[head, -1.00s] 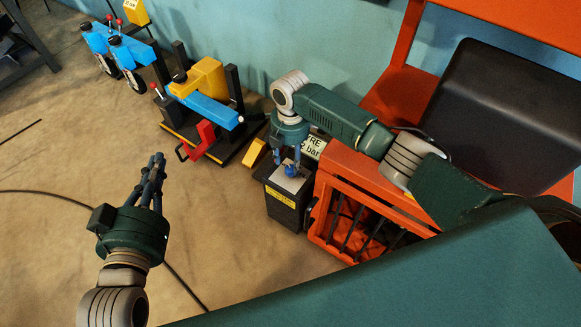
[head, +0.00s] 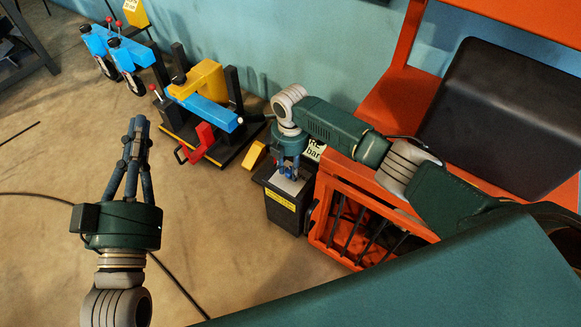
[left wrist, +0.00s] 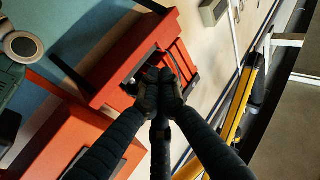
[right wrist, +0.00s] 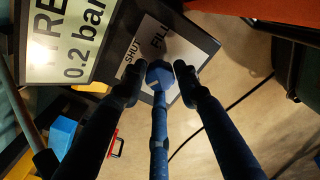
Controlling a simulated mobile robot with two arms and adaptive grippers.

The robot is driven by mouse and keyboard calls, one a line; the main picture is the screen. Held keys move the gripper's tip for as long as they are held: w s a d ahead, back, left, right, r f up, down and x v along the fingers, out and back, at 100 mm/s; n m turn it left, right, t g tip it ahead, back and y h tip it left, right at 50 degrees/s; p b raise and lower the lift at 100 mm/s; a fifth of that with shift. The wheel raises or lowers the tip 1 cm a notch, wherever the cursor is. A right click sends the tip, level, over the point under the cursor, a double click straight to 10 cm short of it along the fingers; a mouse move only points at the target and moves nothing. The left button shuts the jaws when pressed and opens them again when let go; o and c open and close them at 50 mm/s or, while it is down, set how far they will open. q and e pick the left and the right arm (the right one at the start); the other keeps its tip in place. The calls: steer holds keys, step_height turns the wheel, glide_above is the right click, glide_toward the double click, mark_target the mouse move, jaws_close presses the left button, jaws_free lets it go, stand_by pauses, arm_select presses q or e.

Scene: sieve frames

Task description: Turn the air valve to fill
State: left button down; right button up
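The air valve is a blue knob (right wrist: 160,72) on a pale plate (right wrist: 180,45) marked SHUT and FILL, on top of a dark box (head: 284,208) with a yellow label. My right gripper (head: 288,170) points down at the knob. In the right wrist view its fingers (right wrist: 157,80) stand either side of the knob, with gaps visible; the third finger comes from below and overlaps the knob's lower edge. Whether any finger touches it I cannot tell. My left gripper (head: 137,130) is away at the left over the floor, its fingertips together and empty, also in the left wrist view (left wrist: 160,88).
A sign (right wrist: 70,40) reading 0.2 bar stands beside the valve box. An orange barred cabinet (head: 350,225) is close on its right. A stand with blue, yellow and red parts (head: 205,110) is to the left, against the wall. The floor (head: 50,230) at left is mostly clear, with cables.

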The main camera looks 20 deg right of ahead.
steer(key=c, duration=0.5)
